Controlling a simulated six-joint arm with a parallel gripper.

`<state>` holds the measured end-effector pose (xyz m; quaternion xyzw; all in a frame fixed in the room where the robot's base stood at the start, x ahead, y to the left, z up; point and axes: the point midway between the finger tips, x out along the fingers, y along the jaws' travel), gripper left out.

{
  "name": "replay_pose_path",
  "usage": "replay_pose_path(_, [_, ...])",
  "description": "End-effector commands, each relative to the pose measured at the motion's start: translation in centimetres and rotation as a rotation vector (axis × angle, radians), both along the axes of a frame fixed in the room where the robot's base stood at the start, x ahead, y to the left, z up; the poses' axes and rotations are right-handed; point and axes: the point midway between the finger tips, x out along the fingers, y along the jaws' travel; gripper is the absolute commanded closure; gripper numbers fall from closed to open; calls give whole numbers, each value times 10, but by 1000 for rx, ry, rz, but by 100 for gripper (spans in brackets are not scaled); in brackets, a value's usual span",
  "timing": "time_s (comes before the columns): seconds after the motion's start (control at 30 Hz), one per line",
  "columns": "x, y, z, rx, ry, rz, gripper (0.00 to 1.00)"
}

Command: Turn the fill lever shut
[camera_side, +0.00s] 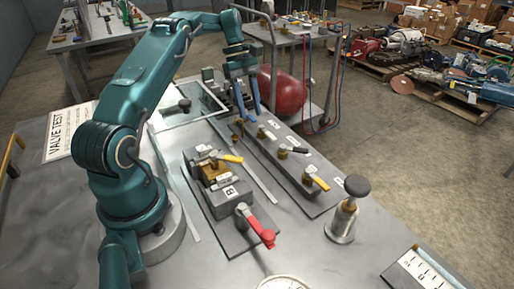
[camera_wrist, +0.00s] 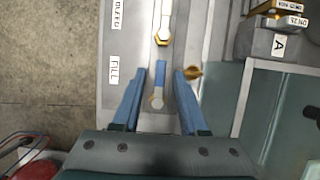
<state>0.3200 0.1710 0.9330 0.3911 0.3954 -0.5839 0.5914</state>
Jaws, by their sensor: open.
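The fill lever (camera_wrist: 160,84) has a blue handle and a pale rounded end, and lies lengthwise on the grey manifold plate in the wrist view. A FILL label (camera_wrist: 113,74) is beside it on the left. My gripper (camera_wrist: 159,74) is open, with one blue finger on each side of the lever. Gaps show between the lever and both fingers, so it is not gripped. In the side view my gripper (camera_side: 247,107) points down at the far end of the manifold block (camera_side: 287,165); the lever is hard to make out there.
A white-handled lever (camera_wrist: 164,28) is ahead of the fill lever. A brass fitting (camera_wrist: 193,72) is close outside the right finger. Block B (camera_side: 231,194) with a red lever (camera_side: 262,233) and a black-knobbed post (camera_side: 345,218) stand nearer the camera. A red tank (camera_side: 286,92) is behind.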

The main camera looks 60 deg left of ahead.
Motion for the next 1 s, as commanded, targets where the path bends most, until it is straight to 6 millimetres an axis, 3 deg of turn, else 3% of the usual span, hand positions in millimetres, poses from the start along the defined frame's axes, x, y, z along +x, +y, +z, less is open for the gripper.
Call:
replay_pose_path(0.67, [15,4,0,1,-1,582,53])
replay_pose_path(1.0, [6,22,47,3,-6,573,53])
